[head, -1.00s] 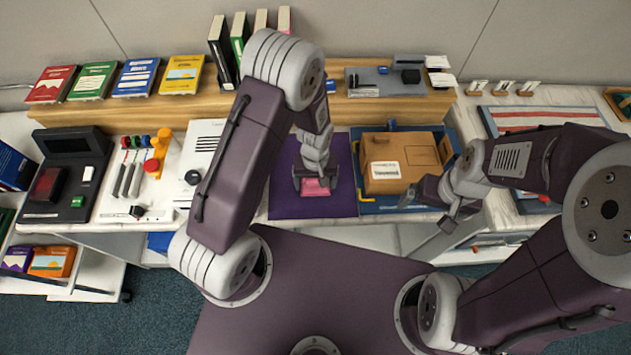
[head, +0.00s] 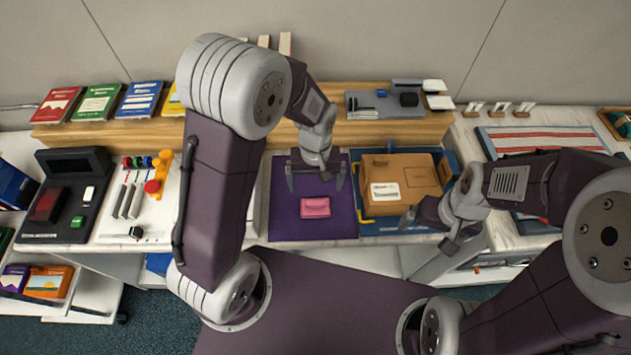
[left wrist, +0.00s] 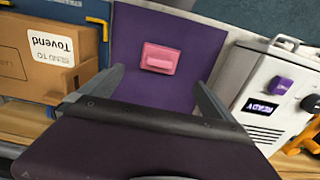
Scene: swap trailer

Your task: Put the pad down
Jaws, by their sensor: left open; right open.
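The pink pad (head: 315,207) lies on the purple mat (head: 285,222), toward its front. It also shows in the left wrist view (left wrist: 160,58), resting on the mat with nothing gripping it. My left gripper (head: 316,186) is open and empty, above and behind the pad and apart from it. In the left wrist view its two fingers (left wrist: 160,85) are spread wide. My right gripper (head: 430,220) is by the front right of the cardboard box and holds nothing that I can see.
The cardboard box (head: 400,180) sits on a blue tray (head: 378,229) right of the mat. A white device (left wrist: 275,95) stands on the mat's other side. A wooden shelf (head: 130,133) with books runs along the back. Another tray with striped cloth (head: 548,141) lies far right.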

